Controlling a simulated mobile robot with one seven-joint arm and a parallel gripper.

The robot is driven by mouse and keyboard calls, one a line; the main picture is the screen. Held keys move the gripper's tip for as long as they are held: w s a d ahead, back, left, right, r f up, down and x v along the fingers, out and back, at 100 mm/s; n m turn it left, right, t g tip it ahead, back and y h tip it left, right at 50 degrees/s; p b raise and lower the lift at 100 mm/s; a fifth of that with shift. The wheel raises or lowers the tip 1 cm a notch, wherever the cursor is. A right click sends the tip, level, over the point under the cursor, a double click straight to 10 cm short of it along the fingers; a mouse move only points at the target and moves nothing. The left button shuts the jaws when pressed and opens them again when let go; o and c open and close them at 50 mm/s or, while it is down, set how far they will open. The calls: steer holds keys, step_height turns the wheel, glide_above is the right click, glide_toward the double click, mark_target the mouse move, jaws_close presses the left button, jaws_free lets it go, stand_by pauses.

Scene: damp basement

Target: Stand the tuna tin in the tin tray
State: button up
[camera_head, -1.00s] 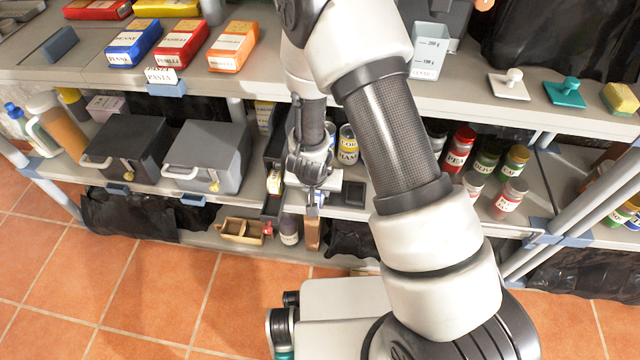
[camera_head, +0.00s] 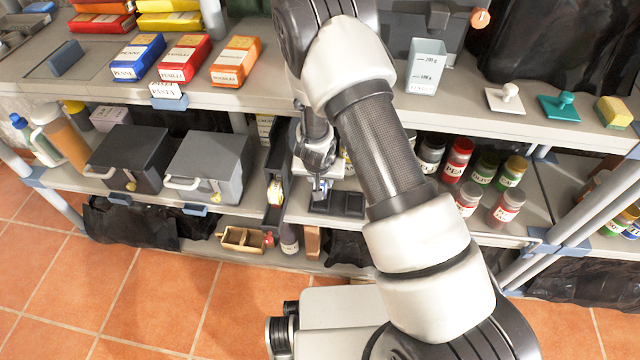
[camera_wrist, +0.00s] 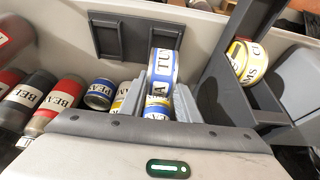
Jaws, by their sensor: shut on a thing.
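The tin is between the fingers in the wrist view. A yellow and blue label part shows lower between the fingers; I cannot tell whether it is another tin. The tin tray (camera_wrist: 130,35) is dark grey with two square recesses; the tin overlaps the right one in the wrist view. In the head view my gripper (camera_head: 321,186) is over the back left of the tray (camera_head: 339,206). Contact between tin and tray cannot be told.
A dark narrow bin (camera_head: 277,205) stands left of the tray, holding a yellow-labelled tin (camera_wrist: 240,62). Grey lidded boxes (camera_head: 207,165) are farther left. The upper shelf (camera_head: 480,118) edge is overhead.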

steer(key=shift+f+b, duration=1.45)
steer(key=shift+f, duration=0.3)
steer(key=o, duration=1.2)
steer(key=shift+o, duration=0.2)
steer(key=p+v, duration=0.6)
steer(key=v, duration=1.1)
steer(key=shift+r+p, duration=0.25)
steer(key=shift+p, duration=0.05)
